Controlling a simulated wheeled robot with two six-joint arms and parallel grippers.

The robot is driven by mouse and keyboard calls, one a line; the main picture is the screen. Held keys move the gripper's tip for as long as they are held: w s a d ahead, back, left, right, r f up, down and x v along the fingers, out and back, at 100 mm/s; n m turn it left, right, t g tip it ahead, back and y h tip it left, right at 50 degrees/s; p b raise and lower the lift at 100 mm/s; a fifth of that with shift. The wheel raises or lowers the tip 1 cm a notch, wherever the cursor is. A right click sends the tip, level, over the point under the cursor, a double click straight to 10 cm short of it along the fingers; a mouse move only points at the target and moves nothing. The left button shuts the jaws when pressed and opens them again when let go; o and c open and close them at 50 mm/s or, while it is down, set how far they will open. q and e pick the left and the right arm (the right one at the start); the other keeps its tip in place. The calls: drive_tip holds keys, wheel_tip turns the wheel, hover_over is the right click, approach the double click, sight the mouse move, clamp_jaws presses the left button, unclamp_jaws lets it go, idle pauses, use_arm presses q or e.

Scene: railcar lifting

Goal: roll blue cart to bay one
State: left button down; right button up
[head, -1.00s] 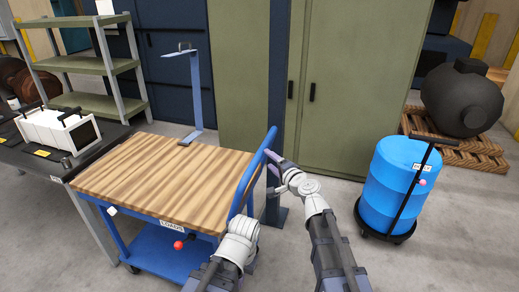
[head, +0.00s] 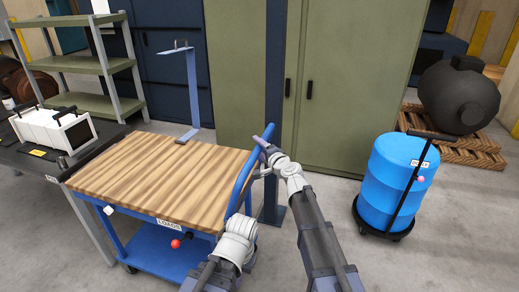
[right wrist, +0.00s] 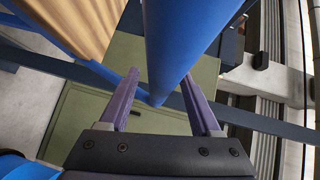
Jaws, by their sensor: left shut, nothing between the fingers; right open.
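The blue cart (head: 205,218) has a striped wooden top (head: 160,175), a "LOADS" label and a blue push handle (head: 240,185) along its right side. A red-knobbed lever (head: 176,243) shows at its front. My right gripper (head: 263,153) is open at the handle's far upper end. In the right wrist view the blue handle bar (right wrist: 178,45) passes between its parted purple fingers (right wrist: 160,80). My left gripper (head: 240,228) is shut and empty at the cart's near right corner, below the handle. Its fingertips are hard to make out. No bay marking is readable.
A dark bench (head: 60,158) with a white device (head: 50,130) stands close against the cart's left. A blue post (head: 273,100) and green cabinet (head: 330,90) stand behind. A blue drum on a dolly (head: 392,185) is at right.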

clamp_jaws()
idle(0.5)
idle(0.9)
